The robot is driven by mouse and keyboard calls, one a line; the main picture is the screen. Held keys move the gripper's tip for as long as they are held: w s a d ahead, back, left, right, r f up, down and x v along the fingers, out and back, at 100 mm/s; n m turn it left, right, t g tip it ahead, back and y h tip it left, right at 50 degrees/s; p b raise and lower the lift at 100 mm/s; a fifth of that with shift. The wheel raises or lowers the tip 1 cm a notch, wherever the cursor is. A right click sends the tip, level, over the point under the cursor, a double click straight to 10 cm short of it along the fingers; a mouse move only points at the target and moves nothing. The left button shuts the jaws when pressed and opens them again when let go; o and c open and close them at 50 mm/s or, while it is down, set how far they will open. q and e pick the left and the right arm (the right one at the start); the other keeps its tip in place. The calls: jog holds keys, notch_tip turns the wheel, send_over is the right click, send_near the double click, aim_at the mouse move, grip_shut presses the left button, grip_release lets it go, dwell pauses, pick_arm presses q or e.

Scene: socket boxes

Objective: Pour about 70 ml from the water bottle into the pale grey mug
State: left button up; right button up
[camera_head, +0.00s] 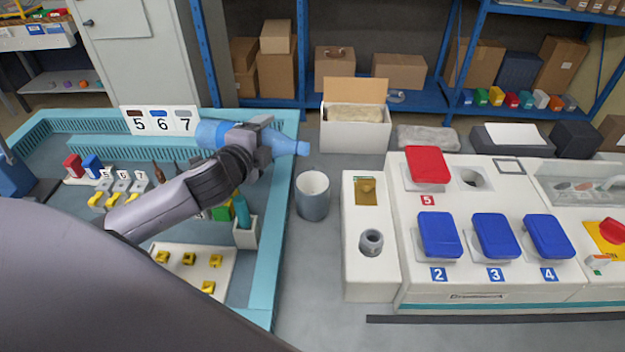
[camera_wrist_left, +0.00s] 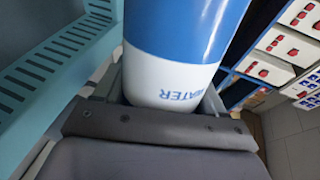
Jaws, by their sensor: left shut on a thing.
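The blue water bottle (camera_head: 285,145) is held lying nearly on its side in the head view, its neck pointing right. My left gripper (camera_head: 262,142) is shut around it. In the left wrist view the bottle (camera_wrist_left: 180,60) shows a blue band and a white band marked "WATER" between the fingers. The pale grey mug (camera_head: 313,196) stands upright on the grey table, below and slightly right of the bottle's mouth. The mouth is apart from the mug and appears above and behind its rim. No stream of water shows. My right gripper is not in view.
A white block with a socket (camera_head: 348,270) stands right of the mug. Beyond it is a white panel with blue lids (camera_head: 438,234) and a red lid (camera_head: 427,164). A teal-edged tray (camera_head: 268,262) lies left. An open box (camera_head: 355,136) stands behind.

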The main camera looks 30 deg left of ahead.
pick_arm(q)
jog(key=shift+w+a, duration=0.1)
jog(key=shift+a, duration=0.2)
jog(key=shift+s+a+m, duration=0.2)
jog(key=shift+a+m, duration=0.3)
jog(key=shift+a, duration=0.25)
dwell(1.9)
jog(key=shift+f+n+b, duration=0.15)
jog(key=shift+n+b, duration=0.15)
jog(key=shift+n, duration=0.4)
jog(key=f+n+b, duration=0.1)
jog(key=b, duration=0.2)
jog(key=shift+a+h, duration=0.2)
jog(key=shift+h, duration=0.2)
jog(key=shift+r, duration=0.15)
jog(key=shift+n, duration=0.3)
jog(key=shift+d+r+n+t, duration=0.15)
jog(key=shift+r+n+t, duration=0.15)
jog(key=shift+n, duration=0.1)
